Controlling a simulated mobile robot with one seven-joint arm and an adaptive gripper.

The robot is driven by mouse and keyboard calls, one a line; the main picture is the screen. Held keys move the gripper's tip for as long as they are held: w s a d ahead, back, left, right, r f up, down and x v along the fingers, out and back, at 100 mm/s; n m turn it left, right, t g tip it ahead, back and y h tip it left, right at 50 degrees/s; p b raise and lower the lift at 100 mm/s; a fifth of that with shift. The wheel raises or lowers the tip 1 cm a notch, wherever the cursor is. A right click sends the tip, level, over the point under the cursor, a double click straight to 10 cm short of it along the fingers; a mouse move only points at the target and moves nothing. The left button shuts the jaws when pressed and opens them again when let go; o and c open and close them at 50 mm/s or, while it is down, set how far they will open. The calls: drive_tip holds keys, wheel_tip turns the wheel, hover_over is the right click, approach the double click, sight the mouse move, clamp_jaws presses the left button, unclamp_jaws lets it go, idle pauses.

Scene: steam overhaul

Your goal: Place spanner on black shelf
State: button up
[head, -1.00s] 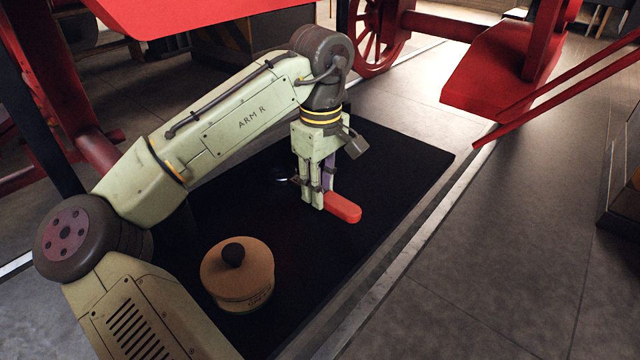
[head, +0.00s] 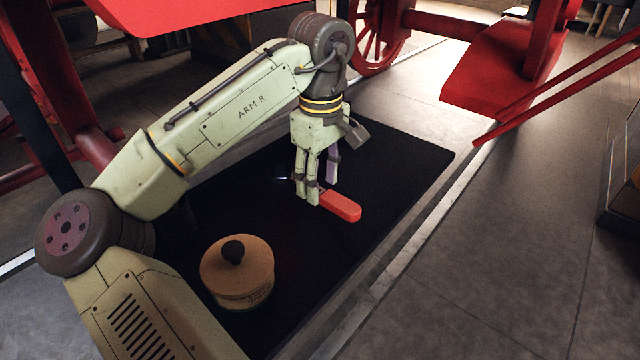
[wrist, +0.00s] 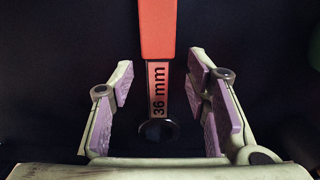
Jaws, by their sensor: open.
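The spanner (wrist: 160,92) lies on the black shelf (head: 390,160), its orange-red handle (head: 341,206) showing beside my gripper in the head view. In the wrist view its shank is marked "36 mm" and its dark end points toward my gripper. My gripper (head: 322,193) is open. Its purple-padded fingers (wrist: 165,98) stand on either side of the shank, apart from it. In the head view the fingers hide most of the spanner beyond the handle.
A round tan container with a black knob (head: 237,272) stands on the shelf's near left part. The shelf's right part is bare. Red wheeled machinery (head: 378,35) stands behind, and a red beam (head: 555,92) juts in at the right.

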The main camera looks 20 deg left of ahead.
wheel_tip(320, 180, up, 11)
idle(0.3)
drive_tip(key=shift+f, duration=0.15)
